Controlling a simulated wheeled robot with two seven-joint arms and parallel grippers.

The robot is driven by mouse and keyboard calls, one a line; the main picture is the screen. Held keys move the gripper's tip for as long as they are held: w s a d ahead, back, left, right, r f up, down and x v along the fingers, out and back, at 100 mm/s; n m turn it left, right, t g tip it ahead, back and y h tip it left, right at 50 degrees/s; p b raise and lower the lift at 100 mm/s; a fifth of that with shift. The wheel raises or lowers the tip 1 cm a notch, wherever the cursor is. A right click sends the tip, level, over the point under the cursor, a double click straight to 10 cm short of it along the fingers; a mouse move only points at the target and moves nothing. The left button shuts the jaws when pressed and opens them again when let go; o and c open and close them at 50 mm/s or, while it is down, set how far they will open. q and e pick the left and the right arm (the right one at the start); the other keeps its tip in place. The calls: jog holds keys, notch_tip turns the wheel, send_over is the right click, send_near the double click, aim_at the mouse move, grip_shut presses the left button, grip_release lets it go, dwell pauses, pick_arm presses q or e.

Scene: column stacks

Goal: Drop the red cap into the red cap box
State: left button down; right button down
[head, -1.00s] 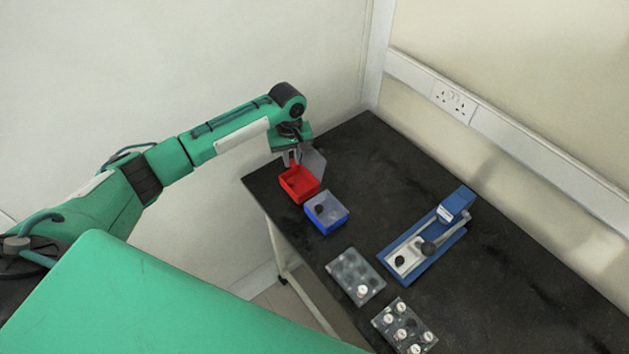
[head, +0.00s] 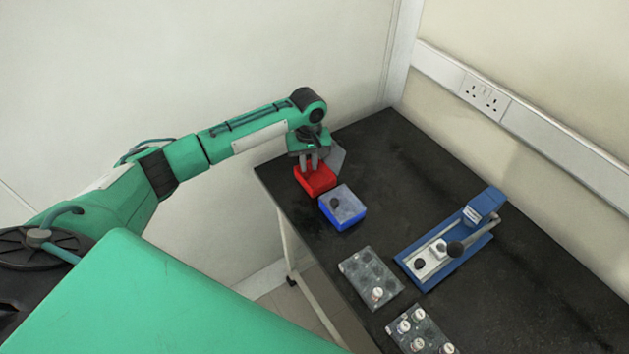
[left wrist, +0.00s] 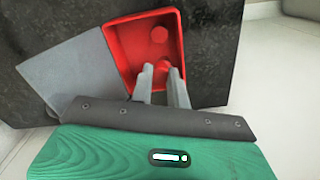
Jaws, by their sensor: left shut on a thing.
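The red cap box (head: 322,188) is a small open red tray near the far left corner of the dark table; it also shows in the left wrist view (left wrist: 118,50). My left gripper (head: 312,168) points down over it. In the left wrist view its fingers (left wrist: 163,73) are shut on a small red cap (left wrist: 163,66), mostly hidden between the tips. The cap is over the box interior; I cannot tell whether it touches the floor. Another round red cap (left wrist: 160,35) lies inside the box. My right gripper is not in view.
A blue box (head: 345,218) with a dark round piece in it stands beside the red one. A blue lever press (head: 420,270) and two grey trays (head: 362,268) (head: 428,328) with white-topped pieces stand nearer. The table's right part is clear.

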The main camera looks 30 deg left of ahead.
pick_arm(q)
jog(key=c, duration=1.3)
grip_release()
jog(key=shift+r, duration=0.15)
jog(key=shift+r, duration=0.3)
notch_tip(320, 180, up, 13)
jog(key=shift+b, duration=0.65)
